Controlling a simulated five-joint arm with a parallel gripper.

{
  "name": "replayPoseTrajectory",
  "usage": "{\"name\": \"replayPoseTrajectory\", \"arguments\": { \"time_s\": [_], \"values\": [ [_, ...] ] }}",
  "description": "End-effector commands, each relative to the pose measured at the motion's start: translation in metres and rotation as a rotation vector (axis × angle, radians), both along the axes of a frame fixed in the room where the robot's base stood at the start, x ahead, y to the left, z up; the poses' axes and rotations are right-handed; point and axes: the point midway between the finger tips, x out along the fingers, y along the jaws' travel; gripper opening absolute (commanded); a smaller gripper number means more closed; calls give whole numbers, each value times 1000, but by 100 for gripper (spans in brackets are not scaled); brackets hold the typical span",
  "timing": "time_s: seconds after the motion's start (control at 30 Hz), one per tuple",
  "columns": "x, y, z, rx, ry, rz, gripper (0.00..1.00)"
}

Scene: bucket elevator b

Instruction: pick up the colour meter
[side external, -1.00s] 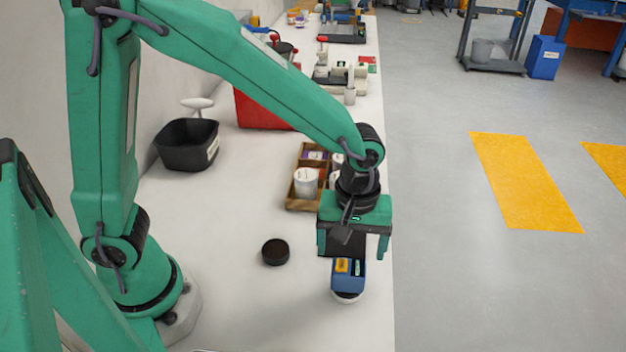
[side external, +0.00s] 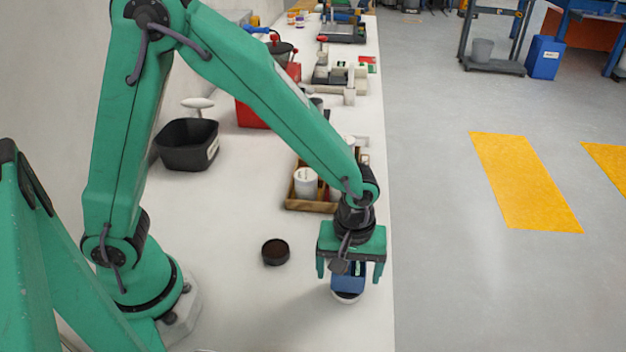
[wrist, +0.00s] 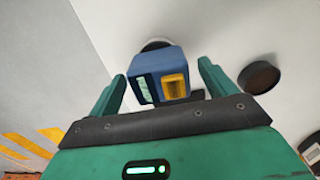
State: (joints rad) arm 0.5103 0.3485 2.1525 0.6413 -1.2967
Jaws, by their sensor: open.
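The colour meter (side external: 348,283) is a blue block with a white round base, standing on the bench near its right edge. In the wrist view the colour meter (wrist: 167,67) shows a pale green panel and a yellow panel, and it lies between the two fingers. My gripper (side external: 350,272) is open, with its green fingers either side of the meter's upper part. In the wrist view my gripper (wrist: 162,80) has a visible gap between each finger and the meter. The upper part of the meter is partly hidden by the gripper in the side view.
A black round lid or dish (side external: 275,252) lies to the left of the meter. A wooden tray (side external: 310,206) with white cups stands behind. A black bin (side external: 187,146) stands at the back left. The bench's right edge is close to the meter; the bench front is clear.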

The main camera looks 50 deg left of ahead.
Motion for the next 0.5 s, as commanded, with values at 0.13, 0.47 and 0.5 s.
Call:
{"name": "replayPoseTrajectory", "arguments": {
  "time_s": [0.13,0.47,0.5],
  "values": [
    [0,0,-10,1,1,0,84],
    [0,0,-12,0,0,0,84],
    [0,0,-12,0,0,0,84]
  ]
}}
